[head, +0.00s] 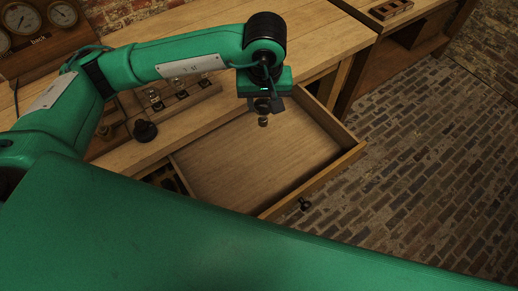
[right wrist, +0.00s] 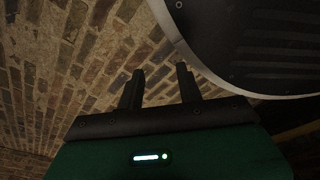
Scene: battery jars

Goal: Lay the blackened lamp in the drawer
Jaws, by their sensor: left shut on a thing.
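The blackened lamp (head: 263,122) hangs from my left gripper (head: 264,104) in the head view. Only its small lower end shows below the fingers; the rest is hidden by them. The left gripper is shut on it and points down above the open drawer (head: 235,165). The drawer is pulled out from the bench, and its visible wooden floor is bare. My right gripper (right wrist: 159,80) shows in the right wrist view with its two dark fingers apart and nothing between them, away from the bench.
A rack with several lamps (head: 182,92) stands on the wooden bench (head: 225,108) behind my left arm. A black knob-shaped object (head: 145,131) stands near the bench edge. A panel of gauges (head: 40,35) is at the back left. Brick floor (head: 420,150) lies right of the drawer.

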